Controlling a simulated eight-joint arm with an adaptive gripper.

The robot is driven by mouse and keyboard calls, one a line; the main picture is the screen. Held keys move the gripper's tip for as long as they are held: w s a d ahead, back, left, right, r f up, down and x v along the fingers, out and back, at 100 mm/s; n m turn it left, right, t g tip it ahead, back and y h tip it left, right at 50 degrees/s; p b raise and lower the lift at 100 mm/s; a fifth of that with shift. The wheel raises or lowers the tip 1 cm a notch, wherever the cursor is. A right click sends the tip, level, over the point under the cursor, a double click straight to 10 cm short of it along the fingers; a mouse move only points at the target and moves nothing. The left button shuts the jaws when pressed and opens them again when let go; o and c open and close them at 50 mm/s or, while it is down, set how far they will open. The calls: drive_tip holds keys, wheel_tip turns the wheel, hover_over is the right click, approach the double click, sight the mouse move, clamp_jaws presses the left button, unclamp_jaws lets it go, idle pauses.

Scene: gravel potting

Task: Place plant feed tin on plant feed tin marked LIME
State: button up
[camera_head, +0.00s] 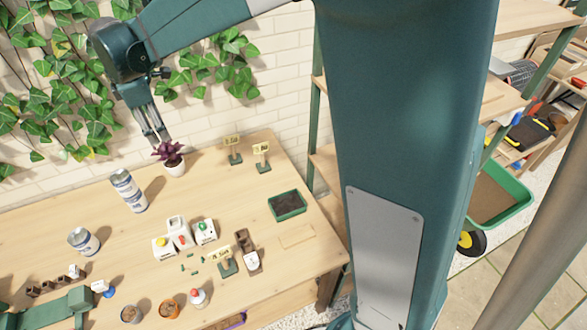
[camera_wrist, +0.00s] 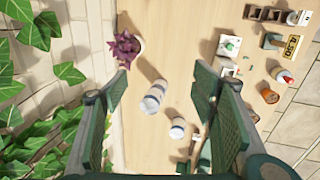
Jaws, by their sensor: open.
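Two white-and-blue tins stand one on top of the other, the upper tin (camera_head: 121,179) on the lower tin (camera_head: 135,202), at the back left of the table. The stack also shows in the wrist view (camera_wrist: 153,98), between my fingers but well below them. A third similar tin (camera_head: 83,241) stands alone nearer the front left, and shows in the wrist view (camera_wrist: 178,129) too. The word LIME cannot be read on any of them. My gripper (camera_head: 157,138) is open and empty, high above the back of the table, apart from the tins.
A purple plant in a white pot (camera_head: 175,168) stands right of the stack, near the wall. Small pots (camera_head: 169,308) line the front. Ivy hangs on the wall.

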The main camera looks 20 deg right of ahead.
drive_tip(key=s+d+r+m+t, duration=0.1)
drive_tip(key=s+d+r+m, duration=0.25)
drive_tip(key=s+d, duration=0.5)
drive_tip(key=s+d+r+m+t, duration=0.1)
drive_tip(key=s+d+r+m, duration=0.2)
drive_tip(key=s+d+m, duration=0.35)
drive_tip(key=s+d+f+m+t, duration=0.1)
drive_tip(key=s+d+f+m, duration=0.1)
drive_tip(key=s+d+m, duration=0.2)
drive_tip(key=s+d+f+m+t, duration=0.1)
drive_tip(key=s+d+f+m, duration=0.2)
drive_tip(key=s+d, duration=0.7)
drive_tip(key=shift+s+d+f+m+t, duration=0.3)
drive_tip(key=shift+s+m, duration=0.6)
drive_tip(key=shift+s, duration=2.1)
